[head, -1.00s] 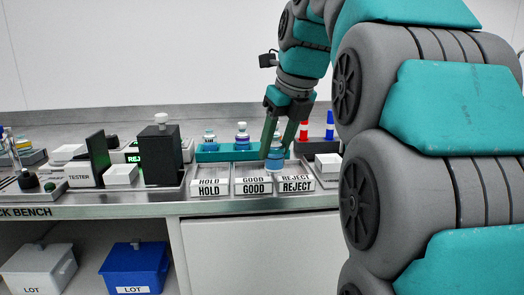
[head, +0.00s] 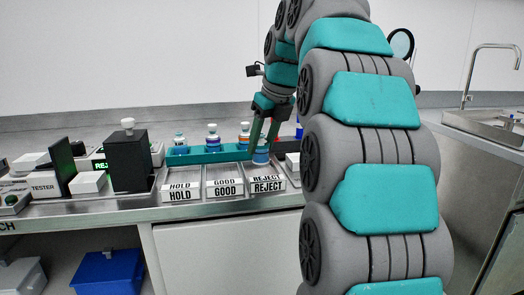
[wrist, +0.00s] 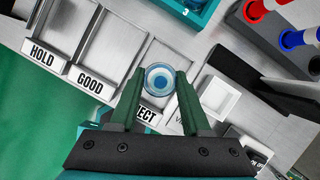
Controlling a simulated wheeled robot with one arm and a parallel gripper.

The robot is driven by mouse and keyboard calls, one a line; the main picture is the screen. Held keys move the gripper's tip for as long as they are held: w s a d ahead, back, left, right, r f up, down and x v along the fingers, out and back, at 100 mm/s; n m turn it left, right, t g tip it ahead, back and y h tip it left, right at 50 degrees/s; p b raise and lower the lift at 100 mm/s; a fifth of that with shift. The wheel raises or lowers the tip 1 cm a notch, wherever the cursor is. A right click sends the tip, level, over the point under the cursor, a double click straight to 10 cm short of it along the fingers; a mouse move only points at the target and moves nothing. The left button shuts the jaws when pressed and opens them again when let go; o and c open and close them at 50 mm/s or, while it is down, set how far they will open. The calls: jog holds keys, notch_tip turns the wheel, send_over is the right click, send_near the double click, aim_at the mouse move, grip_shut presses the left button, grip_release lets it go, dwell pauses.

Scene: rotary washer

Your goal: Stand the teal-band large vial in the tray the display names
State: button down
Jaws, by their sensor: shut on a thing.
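My gripper (head: 262,148) is shut on a large vial (head: 261,157), and the vial's blue-teal colour shows in the head view. In the wrist view I see the held vial (wrist: 160,80) end-on between the green fingers. It is at the REJECT tray (head: 267,187), just behind that label; I cannot tell whether its base touches the tray floor. The GOOD tray (head: 225,191) and HOLD tray (head: 180,195) stand to the left and look empty. The display (head: 99,165) shows green letters starting "REJ", the rest hidden by a black box.
A teal rack (head: 205,155) with several vials stands behind the trays. A black box (head: 128,162) and the tester (head: 45,185) are at the left. A white box (wrist: 212,97) and red- and blue-topped items (wrist: 288,40) lie close to the right of the gripper.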

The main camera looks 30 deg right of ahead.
jog(key=shift+f, duration=1.2)
jog(key=shift+f, duration=0.15)
jog(key=shift+c, duration=1.8)
grip_release()
